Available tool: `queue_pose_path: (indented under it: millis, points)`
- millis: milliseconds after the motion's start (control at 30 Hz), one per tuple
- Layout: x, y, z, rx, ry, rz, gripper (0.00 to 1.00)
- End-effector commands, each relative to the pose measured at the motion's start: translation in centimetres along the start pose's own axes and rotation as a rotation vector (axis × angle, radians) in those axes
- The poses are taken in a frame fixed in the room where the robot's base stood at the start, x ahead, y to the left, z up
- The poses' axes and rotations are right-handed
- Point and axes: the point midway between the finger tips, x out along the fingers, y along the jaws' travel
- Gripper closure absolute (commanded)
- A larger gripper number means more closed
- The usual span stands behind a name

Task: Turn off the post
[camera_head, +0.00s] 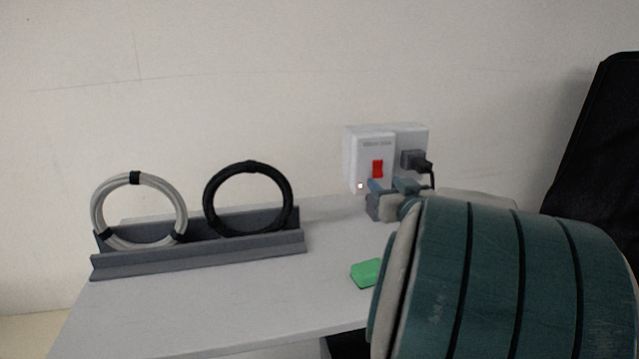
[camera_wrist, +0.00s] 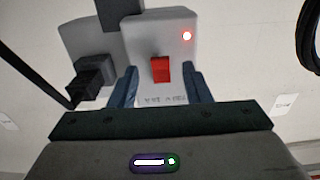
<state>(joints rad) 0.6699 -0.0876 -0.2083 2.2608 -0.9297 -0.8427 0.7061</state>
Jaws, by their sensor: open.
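The post is a white box (camera_head: 357,158) on the wall at the back of the table, with a red rocker switch (camera_head: 377,169) on its front. A black plug (camera_head: 415,160) with a cord sits in its right part. A small lit lamp (camera_wrist: 187,36) glows red-white on the box face. My gripper (camera_head: 388,190) is open and empty, in front of and just below the switch. In the wrist view, turned upside down, the switch (camera_wrist: 160,70) lies between the two blue-grey fingers, which appear apart from it. Contact cannot be told.
A grey rack (camera_head: 200,252) on the light grey table (camera_head: 220,305) holds a white cable coil (camera_head: 98,213) and a black coil (camera_head: 209,200). A green block (camera_head: 366,272) lies beside my arm. A black panel (camera_head: 600,150) stands at the right. The table's front middle is clear.

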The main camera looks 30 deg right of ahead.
Motion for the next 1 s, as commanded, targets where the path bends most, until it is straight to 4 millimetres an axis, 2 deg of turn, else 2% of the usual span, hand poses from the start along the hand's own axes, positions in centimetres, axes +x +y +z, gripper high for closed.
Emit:
queue_pose_path:
  millis: [100,200,533,567,700,1000]
  points:
    - [1.5,0.0,0.1,-0.001,-0.001,-0.001,0.56]
    - [2.2,0.0,0.0,0.000,0.000,0.000,0.56]
    - [2.5,0.0,0.0,0.000,0.000,0.001,0.56]
    - [2.5,0.0,0.0,0.000,0.000,0.001,0.62]
    - [2.5,0.0,0.0,0.000,0.000,0.000,1.00]
    - [2.6,-0.1,0.3,-0.001,0.016,-0.001,1.00]
